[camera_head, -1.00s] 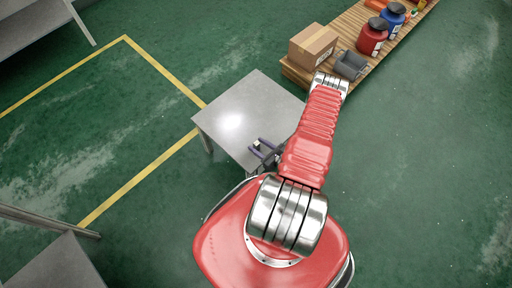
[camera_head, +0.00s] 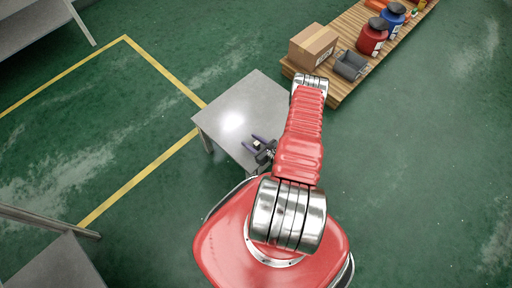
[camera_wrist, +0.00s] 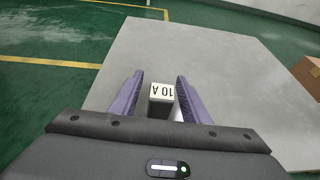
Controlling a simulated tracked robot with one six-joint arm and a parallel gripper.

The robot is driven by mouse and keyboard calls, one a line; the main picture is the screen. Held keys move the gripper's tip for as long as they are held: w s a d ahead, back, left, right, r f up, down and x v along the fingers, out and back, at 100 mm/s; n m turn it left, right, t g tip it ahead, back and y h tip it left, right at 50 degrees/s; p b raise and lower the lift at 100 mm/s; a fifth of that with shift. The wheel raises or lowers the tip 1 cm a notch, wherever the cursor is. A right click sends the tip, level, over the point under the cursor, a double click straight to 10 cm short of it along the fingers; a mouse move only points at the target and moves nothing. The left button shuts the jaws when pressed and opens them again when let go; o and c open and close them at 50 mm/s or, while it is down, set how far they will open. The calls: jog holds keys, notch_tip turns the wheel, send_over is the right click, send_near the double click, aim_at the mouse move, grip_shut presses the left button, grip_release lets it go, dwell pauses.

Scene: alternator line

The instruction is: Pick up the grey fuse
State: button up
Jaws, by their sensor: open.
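The fuse (camera_wrist: 161,93) stands on the grey metal table (camera_wrist: 210,60) in the wrist view. Its top is pale with "10 A" printed on it, reading upside down, and its side is dark grey. My gripper (camera_wrist: 158,78) is open, with one purple finger on each side of the fuse. A gap shows on both sides of it. In the head view my gripper (camera_head: 262,141) is over the table's (camera_head: 232,115) near right part, and the fuse is a small pale spot (camera_head: 257,146) between the fingers.
A wooden pallet (camera_head: 338,88) stands beyond the table, bearing a cardboard box (camera_head: 313,45), a grey bin (camera_head: 350,66), and red (camera_head: 371,40) and blue (camera_head: 392,19) containers. The rest of the tabletop is bare.

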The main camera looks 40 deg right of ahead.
jog(key=shift+c, duration=0.5)
grip_shut()
jog(key=shift+r, duration=0.15)
notch_tip(320, 180, up, 10)
dwell(0.9)
dwell(0.4)
